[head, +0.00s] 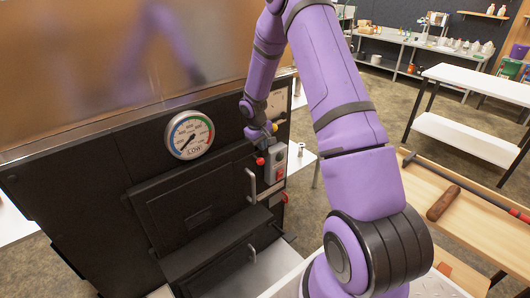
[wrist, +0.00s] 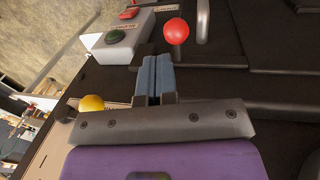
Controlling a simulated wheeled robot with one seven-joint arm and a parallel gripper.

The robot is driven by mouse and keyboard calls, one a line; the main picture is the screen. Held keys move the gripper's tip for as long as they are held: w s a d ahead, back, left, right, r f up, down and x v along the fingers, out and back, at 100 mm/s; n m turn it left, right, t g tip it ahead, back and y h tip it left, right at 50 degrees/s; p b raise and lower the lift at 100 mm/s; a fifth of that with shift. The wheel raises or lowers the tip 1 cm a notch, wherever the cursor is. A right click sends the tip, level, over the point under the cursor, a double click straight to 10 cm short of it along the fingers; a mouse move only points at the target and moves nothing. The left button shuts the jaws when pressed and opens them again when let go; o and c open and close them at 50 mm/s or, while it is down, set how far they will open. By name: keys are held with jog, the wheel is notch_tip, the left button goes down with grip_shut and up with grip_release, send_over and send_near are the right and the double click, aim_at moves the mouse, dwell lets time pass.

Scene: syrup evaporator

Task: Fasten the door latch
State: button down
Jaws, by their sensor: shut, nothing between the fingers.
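The black firebox door (head: 200,195) of the evaporator is in the head view, with a silver bar handle (head: 251,185) near its right edge. A red ball knob (head: 260,161), which looks like the latch's end, sits just above that handle; it also shows in the wrist view (wrist: 176,30). The latch's arm is mostly hidden, so I cannot tell its exact position. My gripper (wrist: 155,62) is shut and empty, pointing at the black front just left of and below the red knob in the wrist view, apart from it in the picture.
A grey switch box (head: 273,165) with a green and a red button is right of the knob. A yellow knob (wrist: 91,103) is close beside my gripper. A round gauge (head: 190,135) sits above the door. A wooden table (head: 480,225) holds tools at the right.

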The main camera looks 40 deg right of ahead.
notch_tip(320, 180, up, 10)
jog(key=shift+f, duration=0.2)
dwell(0.6)
jog(key=s+a+r+t, duration=0.1)
jog(key=s+a+r, duration=0.55)
jog(key=r, duration=0.45)
jog(key=s+a+r+t, duration=0.1)
jog(key=s+a+r, duration=0.5)
jog(key=r, duration=0.5)
jog(key=s+a+r+t, duration=0.1)
jog(key=s+a, duration=0.1)
jog(key=s, duration=0.5)
jog(key=s+a+r+t+y, duration=0.1)
jog(key=s+a+r, duration=0.1)
jog(key=s, duration=0.6)
jog(key=s+a+r+t+y, duration=0.1)
jog(key=s+a, duration=0.3)
jog(key=s, duration=0.4)
jog(key=shift+a+r, duration=0.2)
jog(key=shift+r, duration=0.45)
